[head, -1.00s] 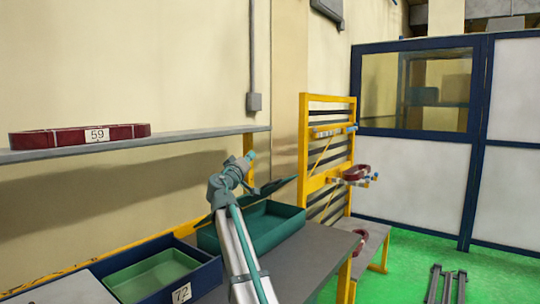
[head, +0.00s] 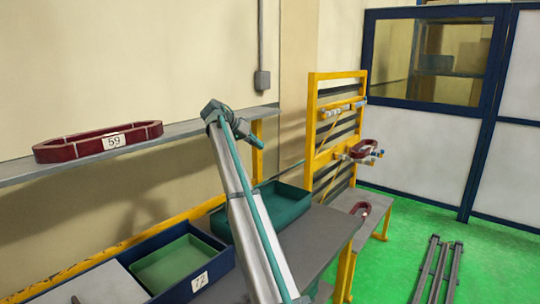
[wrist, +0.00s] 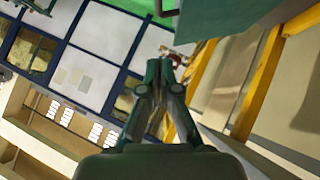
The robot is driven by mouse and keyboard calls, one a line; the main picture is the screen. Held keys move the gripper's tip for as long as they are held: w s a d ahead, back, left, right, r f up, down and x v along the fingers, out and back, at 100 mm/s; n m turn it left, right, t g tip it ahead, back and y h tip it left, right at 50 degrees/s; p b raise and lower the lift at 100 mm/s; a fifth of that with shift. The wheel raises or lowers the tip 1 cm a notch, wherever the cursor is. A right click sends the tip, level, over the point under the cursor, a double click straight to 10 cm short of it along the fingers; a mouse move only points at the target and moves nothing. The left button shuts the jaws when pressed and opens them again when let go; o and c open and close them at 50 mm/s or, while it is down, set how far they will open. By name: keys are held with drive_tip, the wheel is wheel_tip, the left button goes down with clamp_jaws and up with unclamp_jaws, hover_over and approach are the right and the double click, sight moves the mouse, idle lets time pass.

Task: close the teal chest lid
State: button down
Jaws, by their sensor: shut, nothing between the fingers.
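The teal chest (head: 285,212) stands on the grey bench behind my arm, and its inside shows from above. I cannot make out its lid in the head view; my arm covers the chest's left part. My gripper (head: 256,142) is above and behind the chest, pointing right and slightly down, apart from it. In the wrist view my gripper (wrist: 165,65) has its fingers together with nothing between them. A teal surface (wrist: 225,30) fills the upper right there, close to the fingers; whether it is the lid or the chest body I cannot tell.
A shelf with a maroon ring marked 59 (head: 100,142) runs along the wall at left. A blue tray (head: 205,280) holding a green bin (head: 178,262) sits left of the chest. A yellow rack (head: 315,130) stands at right. The bench's front right is clear.

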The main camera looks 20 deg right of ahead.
drive_tip(key=p+x, duration=0.2)
drive_tip(key=x, duration=0.7)
drive_tip(key=shift+d+f+p, duration=0.25)
drive_tip(key=shift+d+p, duration=0.1)
drive_tip(key=shift+s+d+f+p, duration=0.15)
drive_tip(key=shift+s+f+p, duration=0.2)
drive_tip(key=shift+f, duration=0.5)
drive_tip(key=shift+s+d+f+p, duration=0.2)
drive_tip(key=shift+s+f, duration=0.15)
drive_tip(key=shift+f, duration=0.55)
drive_tip(key=shift+f, duration=0.1)
